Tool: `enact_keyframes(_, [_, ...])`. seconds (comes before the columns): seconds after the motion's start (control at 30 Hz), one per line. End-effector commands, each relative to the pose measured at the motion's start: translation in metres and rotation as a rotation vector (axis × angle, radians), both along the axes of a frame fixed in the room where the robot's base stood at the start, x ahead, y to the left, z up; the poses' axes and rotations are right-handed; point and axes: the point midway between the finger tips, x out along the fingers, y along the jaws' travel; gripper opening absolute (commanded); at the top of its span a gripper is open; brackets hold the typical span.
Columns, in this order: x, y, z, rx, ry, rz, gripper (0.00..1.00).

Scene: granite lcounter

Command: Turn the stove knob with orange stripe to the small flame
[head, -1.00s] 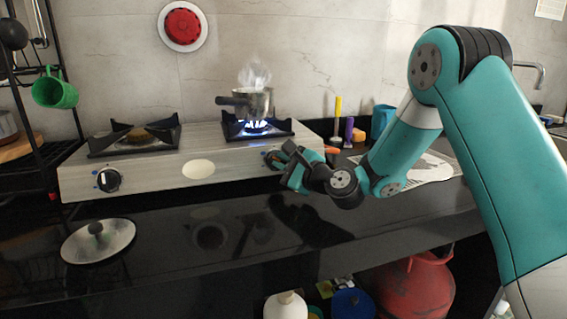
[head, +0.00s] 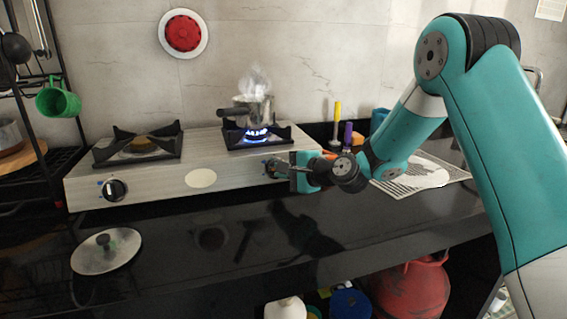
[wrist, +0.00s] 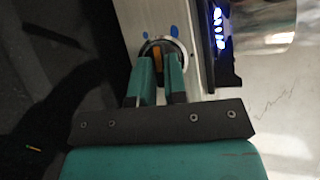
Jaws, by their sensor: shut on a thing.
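The stove (head: 225,165) stands on the black counter. The knob with the orange stripe (wrist: 157,62) is at the right of its front panel. In the wrist view the stripe and a silver ring around the knob show, with two blue marks on the panel beside it. My gripper (head: 277,167) is at this knob, its fingers shut on it from the front; in the wrist view both fingers (wrist: 160,70) lie on either side of the striped part. The right burner's flame (head: 257,135) burns blue.
A steaming pot (head: 260,108) sits over the lit burner. A second, black knob (head: 114,190) is at the panel's left. A glass lid (head: 105,251) lies on the counter at front left. A yellow-handled tool (head: 337,112) and a purple-handled one (head: 347,135) stand right of the stove.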

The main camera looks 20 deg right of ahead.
Motion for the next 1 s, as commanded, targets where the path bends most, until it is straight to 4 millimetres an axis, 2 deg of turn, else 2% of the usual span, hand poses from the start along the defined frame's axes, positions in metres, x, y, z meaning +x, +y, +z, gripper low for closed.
enact_keyframes(0.2, [0.0003,0.0001,0.0053,-0.173,0.001,0.063,0.0])
enact_keyframes(0.5, [0.0006,0.0007,0.0047,-0.336,0.002,0.124,0.0])
enact_keyframes(1.0, [0.0008,0.0005,0.0031,-0.407,0.002,0.148,0.0])
